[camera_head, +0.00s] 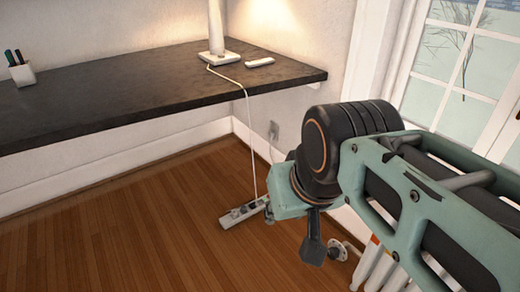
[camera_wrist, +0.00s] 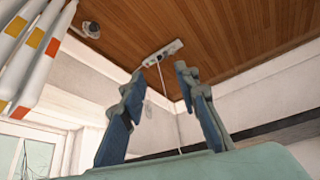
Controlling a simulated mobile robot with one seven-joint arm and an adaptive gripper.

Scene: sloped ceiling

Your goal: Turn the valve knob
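The valve knob (camera_head: 338,250) is a small round pale fitting low by the floor, at the bottom of the head view, just right of my gripper's finger. It also shows at the upper left of the wrist view (camera_wrist: 91,29), which looks upside down. My gripper (camera_head: 313,248) points down in the head view, with one dark finger visible. In the wrist view both blue-grey fingers (camera_wrist: 159,72) stand apart with nothing between them. The knob is off to the side of the fingers, apart from them. My arm covers part of the area around the knob in the head view.
A white radiator (camera_wrist: 40,50) with orange and yellow patches stands beside the knob. A power strip (camera_head: 243,213) with a white cord lies on the wooden floor (camera_head: 120,240). A dark desk (camera_head: 130,90) runs along the wall. The left floor is clear.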

